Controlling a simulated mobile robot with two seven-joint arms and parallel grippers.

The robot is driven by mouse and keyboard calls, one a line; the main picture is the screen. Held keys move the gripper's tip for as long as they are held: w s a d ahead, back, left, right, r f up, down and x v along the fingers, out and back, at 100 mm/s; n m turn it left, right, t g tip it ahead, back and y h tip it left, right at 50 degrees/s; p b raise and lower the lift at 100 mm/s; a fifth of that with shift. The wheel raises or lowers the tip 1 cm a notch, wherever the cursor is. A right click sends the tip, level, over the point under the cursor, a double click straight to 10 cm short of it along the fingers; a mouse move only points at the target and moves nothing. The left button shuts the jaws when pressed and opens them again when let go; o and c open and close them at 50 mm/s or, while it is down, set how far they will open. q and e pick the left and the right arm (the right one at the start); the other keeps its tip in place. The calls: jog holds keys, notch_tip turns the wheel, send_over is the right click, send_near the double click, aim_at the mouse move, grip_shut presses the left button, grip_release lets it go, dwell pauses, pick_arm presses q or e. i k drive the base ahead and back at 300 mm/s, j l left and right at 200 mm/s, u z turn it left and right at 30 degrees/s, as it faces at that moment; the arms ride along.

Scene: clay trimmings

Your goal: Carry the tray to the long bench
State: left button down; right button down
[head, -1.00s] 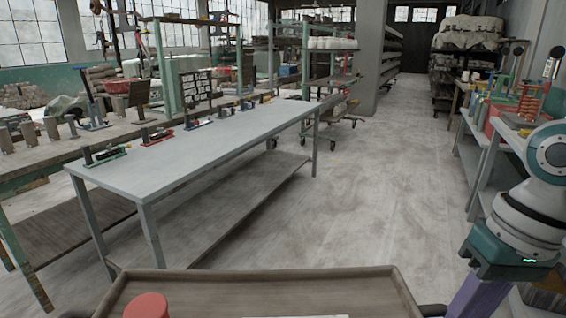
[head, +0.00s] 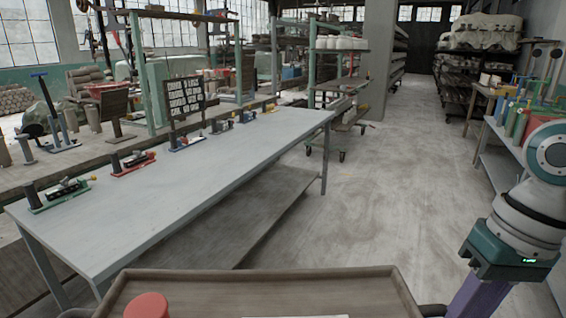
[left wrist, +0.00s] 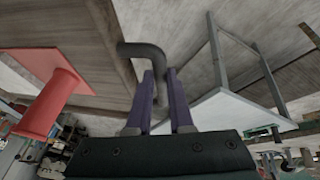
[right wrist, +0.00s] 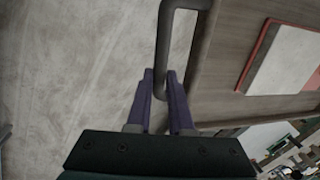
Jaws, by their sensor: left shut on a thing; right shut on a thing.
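The brown tray (head: 255,283) is at the bottom of the head view, held in front of me. A red round-topped thing (head: 147,305) stands in it at the left, and a pale flat thing (head: 297,317) just shows at the bottom edge. In the left wrist view my left gripper (left wrist: 160,78) is shut on the tray's dark handle (left wrist: 146,50). In the right wrist view my right gripper (right wrist: 160,78) is shut on the other handle (right wrist: 165,40). The long bench (head: 200,173), with a grey top, lies ahead to the left, beyond the tray.
A wheeled rack (head: 337,90) stands past the bench's far end. A side table with bottles (head: 515,120) is at the right. The floor (head: 385,200) between is clear.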

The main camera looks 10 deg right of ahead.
aim_at(173, 185)
jog(key=i, duration=2.55)
jog(key=i+u, duration=0.25)
jog(key=i, duration=0.15)
jog(key=i+l+u, duration=0.2)
jog(key=i, duration=0.2)
jog(key=u, duration=1.6)
